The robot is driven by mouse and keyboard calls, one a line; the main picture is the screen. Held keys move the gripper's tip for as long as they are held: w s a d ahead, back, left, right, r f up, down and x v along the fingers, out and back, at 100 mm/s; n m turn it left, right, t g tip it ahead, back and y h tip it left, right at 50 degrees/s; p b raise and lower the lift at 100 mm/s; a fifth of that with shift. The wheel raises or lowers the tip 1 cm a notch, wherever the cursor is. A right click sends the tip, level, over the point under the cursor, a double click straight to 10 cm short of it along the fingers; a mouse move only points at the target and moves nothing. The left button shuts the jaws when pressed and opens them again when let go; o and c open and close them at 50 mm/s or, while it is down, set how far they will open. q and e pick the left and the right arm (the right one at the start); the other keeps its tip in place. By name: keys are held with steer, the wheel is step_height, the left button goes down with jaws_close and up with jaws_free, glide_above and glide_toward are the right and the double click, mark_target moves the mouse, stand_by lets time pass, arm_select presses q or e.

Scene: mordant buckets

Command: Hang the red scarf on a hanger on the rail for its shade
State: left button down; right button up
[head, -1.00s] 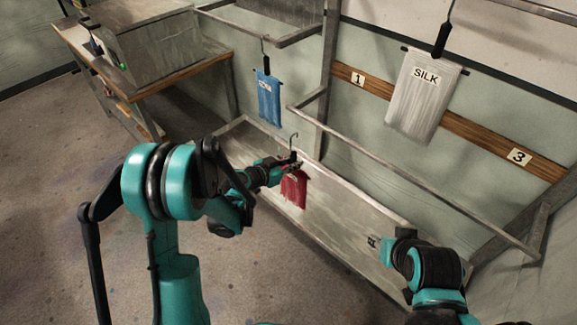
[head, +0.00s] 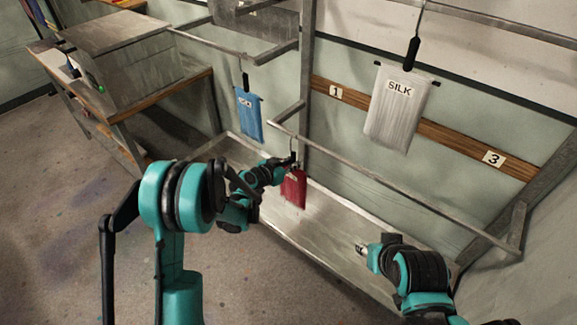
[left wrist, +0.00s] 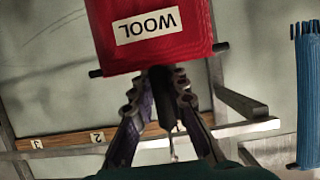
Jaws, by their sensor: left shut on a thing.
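The red scarf (head: 293,188) hangs from a dark hanger below my left gripper (head: 291,163). My left gripper is shut on the hanger's black grip (left wrist: 160,78). In the left wrist view the scarf (left wrist: 190,30) shows upside down with a WOOL label, and the hanger's hook (left wrist: 173,150) sticks out past the fingers. In the head view the hook lies close to the left end of the front rail (head: 390,190); I cannot tell whether they touch. My right gripper (head: 362,249) is empty over the trough; its jaws are too small to read.
A blue scarf (head: 249,113) hangs from the left rail (head: 205,43). A white SILK scarf (head: 398,108) hangs from the upper right rail (head: 500,22). Number plates 1 (head: 336,93) and 3 (head: 493,158) are on the wall board. A metal trough (head: 320,228) lies below. A bench stands left.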

arm_select(q)
steer(key=shift+f+b+x, duration=0.25)
steer(key=shift+b+x, duration=0.3)
steer(key=shift+x, duration=1.6)
steer(key=shift+s, duration=0.1)
steer(key=c, duration=1.4)
jaws_free()
steer(key=shift+c, duration=0.2)
